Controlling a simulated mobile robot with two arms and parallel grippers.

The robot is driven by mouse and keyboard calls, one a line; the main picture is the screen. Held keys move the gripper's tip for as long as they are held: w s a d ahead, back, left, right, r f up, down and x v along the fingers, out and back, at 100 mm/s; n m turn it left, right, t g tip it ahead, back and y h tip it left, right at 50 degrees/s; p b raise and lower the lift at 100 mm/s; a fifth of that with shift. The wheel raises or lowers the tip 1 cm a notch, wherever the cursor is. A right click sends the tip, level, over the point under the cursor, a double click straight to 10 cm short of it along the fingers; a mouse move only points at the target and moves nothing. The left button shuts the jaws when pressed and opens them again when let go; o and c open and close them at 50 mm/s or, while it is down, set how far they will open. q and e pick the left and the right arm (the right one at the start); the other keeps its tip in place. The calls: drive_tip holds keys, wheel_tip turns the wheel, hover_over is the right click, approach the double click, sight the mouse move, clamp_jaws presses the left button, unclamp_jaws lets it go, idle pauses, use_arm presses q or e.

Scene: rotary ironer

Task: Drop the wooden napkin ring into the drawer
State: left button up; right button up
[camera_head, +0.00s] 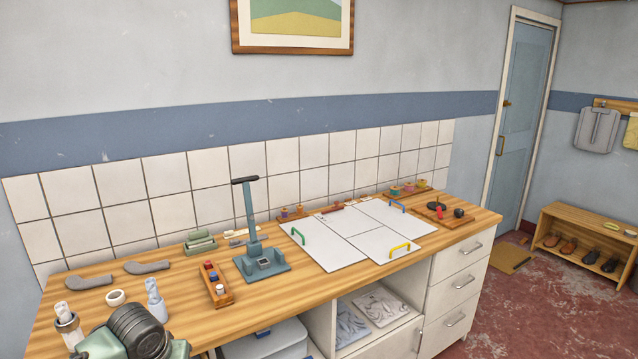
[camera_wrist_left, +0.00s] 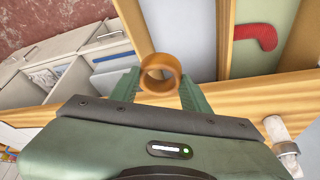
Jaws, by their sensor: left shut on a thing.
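My left gripper (camera_wrist_left: 160,80) is shut on the wooden napkin ring (camera_wrist_left: 160,90), an orange-brown band held between its two green fingertips in the left wrist view. Behind the ring in that view is what looks like the open drawer, with a wooden divider (camera_wrist_left: 224,45) between a bare grey section and a pale green one. A red curved piece (camera_wrist_left: 255,38) lies in the pale green section. I cannot tell the ring's height above it. In the head view, part of my left arm shows at the bottom left; its fingertips, the ring and the drawer are hidden or out of frame.
The wooden counter (camera_head: 205,322) holds a blue press (camera_head: 262,262), a small wooden tray (camera_head: 216,288), two grey curved pieces and a white tape roll (camera_head: 116,297). White panels (camera_head: 350,232) cover the middle. Shut drawers (camera_head: 457,283) are at the right, beside red floor.

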drive_tip(key=w+r, duration=0.2)
drive_tip(key=w, duration=0.2)
use_arm(q)
drive_tip(key=w+a+f+b, duration=0.1)
drive_tip(key=a+f+b, duration=0.4)
drive_tip(key=f, duration=0.4)
drive_tip(key=shift+w+a+f+b, duration=0.3)
drive_tip(key=shift+a+f, duration=0.1)
drive_tip(key=shift+a, duration=0.15)
use_arm(e)
wheel_tip(320, 180, down, 7)
drive_tip(key=s, duration=0.2)
use_arm(q)
drive_tip(key=shift+s, duration=0.1)
use_arm(e)
drive_tip(key=shift+a, duration=0.1)
use_arm(q)
drive_tip(key=o, duration=1.4)
